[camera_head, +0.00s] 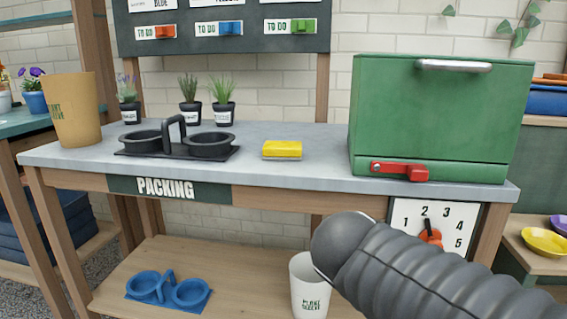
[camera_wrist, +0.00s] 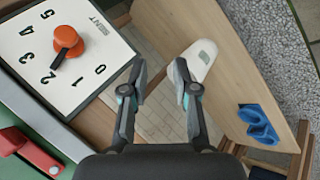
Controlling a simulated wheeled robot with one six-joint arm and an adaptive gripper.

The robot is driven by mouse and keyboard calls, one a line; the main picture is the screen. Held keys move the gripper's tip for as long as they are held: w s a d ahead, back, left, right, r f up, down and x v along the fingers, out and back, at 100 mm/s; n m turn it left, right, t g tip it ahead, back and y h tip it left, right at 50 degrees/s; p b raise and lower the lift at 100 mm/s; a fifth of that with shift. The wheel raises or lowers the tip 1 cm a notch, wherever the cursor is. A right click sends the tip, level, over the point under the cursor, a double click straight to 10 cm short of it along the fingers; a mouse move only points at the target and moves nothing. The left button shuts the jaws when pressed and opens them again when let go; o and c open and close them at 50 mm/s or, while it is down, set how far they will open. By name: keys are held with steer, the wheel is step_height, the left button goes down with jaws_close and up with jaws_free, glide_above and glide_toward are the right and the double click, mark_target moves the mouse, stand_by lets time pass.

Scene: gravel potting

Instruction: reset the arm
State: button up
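My arm (camera_head: 410,270) shows in the head view as a dark ribbed sleeve at the lower right, in front of the bench's right end. My gripper (camera_wrist: 158,75) shows in the wrist view with its two fingers apart and nothing between the tips. It faces the floor and lower shelf, beside the dial panel. The gripper's fingers cannot be made out in the head view.
A numbered panel (camera_wrist: 32,28) with an orange knob (camera_wrist: 66,42) is left of my fingers; its pointer is near 2. The green box (camera_head: 440,110) has a red latch (camera_head: 400,171). A white cup (camera_head: 309,285) and blue double-ring holder (camera_head: 168,290) stand on the lower shelf.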

steer(key=s+a+f+m+g+y+p, duration=0.1)
steer(key=s+a+f+m+y+p, duration=0.1)
steer(key=s+a+m+y+p, duration=0.25)
steer(key=s+d+r+m+p, duration=0.2)
steer(key=s+d+r, duration=0.1)
steer(key=s+d, duration=0.1)
steer(key=shift+d+r+p, duration=0.15)
steer(key=shift+d+p, duration=0.2)
